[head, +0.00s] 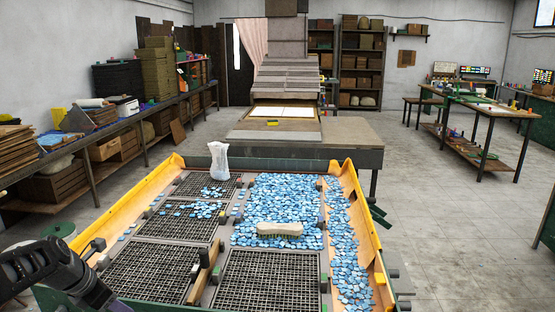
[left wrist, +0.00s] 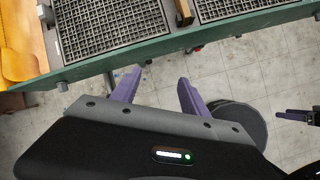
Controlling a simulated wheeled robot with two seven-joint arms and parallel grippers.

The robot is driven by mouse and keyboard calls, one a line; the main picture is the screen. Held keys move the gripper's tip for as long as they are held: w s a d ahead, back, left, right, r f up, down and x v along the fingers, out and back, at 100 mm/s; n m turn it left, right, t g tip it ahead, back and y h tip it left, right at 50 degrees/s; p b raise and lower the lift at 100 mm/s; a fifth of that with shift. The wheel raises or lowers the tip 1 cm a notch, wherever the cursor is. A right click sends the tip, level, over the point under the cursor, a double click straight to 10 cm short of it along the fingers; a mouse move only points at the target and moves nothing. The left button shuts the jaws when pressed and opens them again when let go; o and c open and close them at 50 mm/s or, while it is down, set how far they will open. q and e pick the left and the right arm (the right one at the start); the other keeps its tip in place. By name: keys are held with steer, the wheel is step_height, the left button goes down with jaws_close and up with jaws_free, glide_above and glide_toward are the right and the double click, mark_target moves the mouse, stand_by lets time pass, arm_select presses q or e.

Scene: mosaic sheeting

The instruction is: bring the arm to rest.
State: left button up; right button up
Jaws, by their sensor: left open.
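My left gripper (left wrist: 158,82) shows in the left wrist view with its two purple fingers spread apart and nothing between them. It is over the floor, just off the green front edge of the work table (left wrist: 180,40). In the head view my dark left arm comes in at the lower left, beside the table's front left corner; its fingers are not clearly seen there.
A green round object (head: 61,230) is near my left arm. Open floor (head: 440,230) lies right.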

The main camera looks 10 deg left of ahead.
arm_select(q)
steer(key=s+d+f+m, duration=0.1)
steer(key=d+f+m, duration=0.7)
steer(key=f+m, duration=0.25)
steer(key=s+d+f+m, duration=0.1)
steer(key=d+f+m, duration=0.7)
steer(key=f+m, duration=0.25)
steer(key=s+d+f+m+g+h, duration=0.1)
steer(key=s+d+f+m, duration=0.1)
steer(key=s+d+f, duration=0.2)
steer(key=s+d+f+m+g+h, duration=0.1)
steer(key=s+d+f, duration=0.4)
steer(key=s+d, duration=0.5)
steer(key=s+d+f+m+g+h, duration=0.1)
steer(key=s+d+f+m+g, duration=0.1)
steer(key=s+d+f+m, duration=0.2)
steer(key=s+d+f, duration=0.1)
steer(key=s+d, duration=0.2)
steer(key=s, duration=0.3)
steer(key=shift+d+m+g, duration=0.3)
steer(key=shift+d+g, duration=0.05)
steer(key=shift+g, duration=0.05)
